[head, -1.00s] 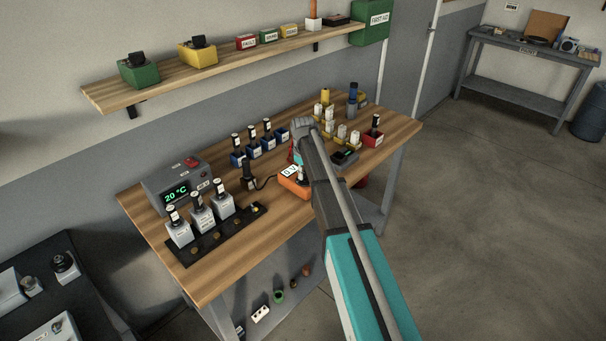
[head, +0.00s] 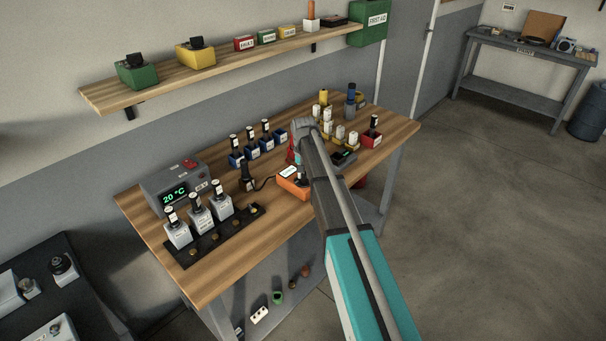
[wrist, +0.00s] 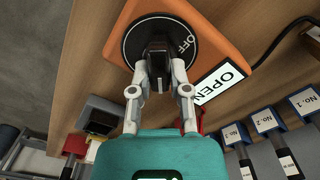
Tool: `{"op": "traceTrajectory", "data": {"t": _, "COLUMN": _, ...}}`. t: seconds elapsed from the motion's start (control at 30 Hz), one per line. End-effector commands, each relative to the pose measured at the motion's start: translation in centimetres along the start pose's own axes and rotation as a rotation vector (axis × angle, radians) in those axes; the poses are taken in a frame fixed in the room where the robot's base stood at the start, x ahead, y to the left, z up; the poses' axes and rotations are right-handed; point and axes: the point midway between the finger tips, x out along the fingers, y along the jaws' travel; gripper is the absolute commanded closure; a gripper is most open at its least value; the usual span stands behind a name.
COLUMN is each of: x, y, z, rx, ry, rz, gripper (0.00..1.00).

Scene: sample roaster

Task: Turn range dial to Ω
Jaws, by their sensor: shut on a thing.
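The orange meter (head: 292,188) lies on the wooden bench, partly hidden behind my arm in the head view. In the wrist view its orange body (wrist: 215,18) carries a round black range dial (wrist: 128,42) with a dark knob (wrist: 158,24). The word OFF shows on the dial's right side; no Ω mark is readable. The meter's white display (wrist: 222,80) reads OPEN. My gripper (wrist: 160,68) is shut on the knob, one finger on each side, and hides part of the dial.
A dark cable (wrist: 285,35) leaves the meter. Small blue-labelled holders (wrist: 265,121) stand close by. On the bench (head: 250,275) are a grey 20 °C unit (head: 172,185) and a black rack with several bottles. A red box (head: 371,140) stands at the right.

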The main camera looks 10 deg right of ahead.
Motion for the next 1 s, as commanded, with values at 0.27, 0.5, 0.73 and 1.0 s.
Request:
{"op": "traceTrajectory", "data": {"t": 0.27, "x": 0.01, "y": 0.13, "z": 0.02, "rx": 0.132, "ry": 0.000, "rz": 0.000, "gripper": 1.00}}
{"op": "traceTrajectory", "data": {"t": 0.5, "x": 0.01, "y": 0.15, "z": 0.02, "rx": 0.165, "ry": 0.000, "rz": 0.000, "gripper": 1.00}}
{"op": "traceTrajectory", "data": {"t": 0.73, "x": 0.01, "y": 0.15, "z": 0.04, "rx": 0.164, "ry": 0.000, "rz": 0.000, "gripper": 1.00}}
{"op": "traceTrajectory", "data": {"t": 1.0, "x": 0.01, "y": 0.15, "z": 0.03, "rx": 0.163, "ry": 0.000, "rz": 0.000, "gripper": 0.41}}
